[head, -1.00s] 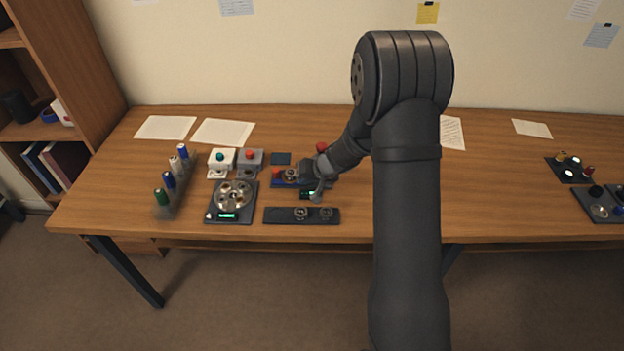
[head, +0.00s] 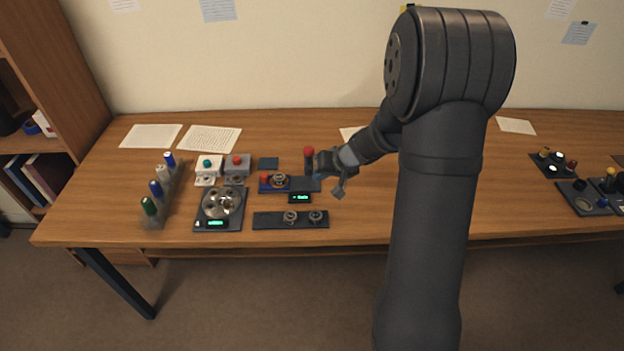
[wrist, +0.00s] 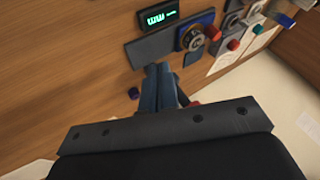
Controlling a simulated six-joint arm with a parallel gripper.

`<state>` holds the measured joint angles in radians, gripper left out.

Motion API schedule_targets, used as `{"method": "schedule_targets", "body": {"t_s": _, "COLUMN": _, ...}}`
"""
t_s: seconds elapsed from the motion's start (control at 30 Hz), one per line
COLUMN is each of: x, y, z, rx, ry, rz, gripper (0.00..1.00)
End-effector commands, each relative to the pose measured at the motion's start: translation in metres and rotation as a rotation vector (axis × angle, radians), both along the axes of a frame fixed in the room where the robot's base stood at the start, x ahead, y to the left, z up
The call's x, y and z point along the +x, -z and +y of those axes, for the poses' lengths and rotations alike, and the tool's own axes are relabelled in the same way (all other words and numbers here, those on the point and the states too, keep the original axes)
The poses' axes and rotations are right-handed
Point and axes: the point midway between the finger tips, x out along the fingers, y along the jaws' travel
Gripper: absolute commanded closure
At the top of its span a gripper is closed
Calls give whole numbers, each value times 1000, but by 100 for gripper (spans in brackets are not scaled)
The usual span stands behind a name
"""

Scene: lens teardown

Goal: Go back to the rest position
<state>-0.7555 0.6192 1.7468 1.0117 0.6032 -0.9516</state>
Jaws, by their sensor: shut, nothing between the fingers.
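My gripper (head: 339,189) is in the air over the wooden table, just right of the group of devices. It also shows in the wrist view (wrist: 160,85), where its blue-grey fingers are together with nothing held between them. My arm reaches in from the right of the head view. Below and left of the fingers in the head view is a blue and grey base (head: 305,184) with a metal ring part (head: 279,180) on its left end; it shows in the wrist view too (wrist: 155,48). The fingers appear apart from it.
A small green-lit display (head: 300,197), a dark tray (head: 262,221) with two ring parts, a round-plate device (head: 222,204) and a rack of colored-handled tools (head: 166,195) stand left of my gripper. More devices (head: 584,197) sit far right.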

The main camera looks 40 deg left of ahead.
Motion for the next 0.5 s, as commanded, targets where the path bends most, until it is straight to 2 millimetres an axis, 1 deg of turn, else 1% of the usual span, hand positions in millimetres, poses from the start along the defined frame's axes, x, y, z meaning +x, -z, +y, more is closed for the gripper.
{"method": "schedule_targets", "body": {"t_s": 0.03, "x": 1, "y": -6, "z": -4, "rx": 2, "ry": 1, "rz": -1, "gripper": 100}}
{"method": "schedule_targets", "body": {"t_s": 0.2, "x": 1, "y": -14, "z": -10, "rx": 0, "ry": 1, "rz": -1, "gripper": 100}}
{"method": "schedule_targets", "body": {"t_s": 0.5, "x": 1, "y": -15, "z": -11, "rx": 0, "ry": 0, "rz": 0, "gripper": 100}}
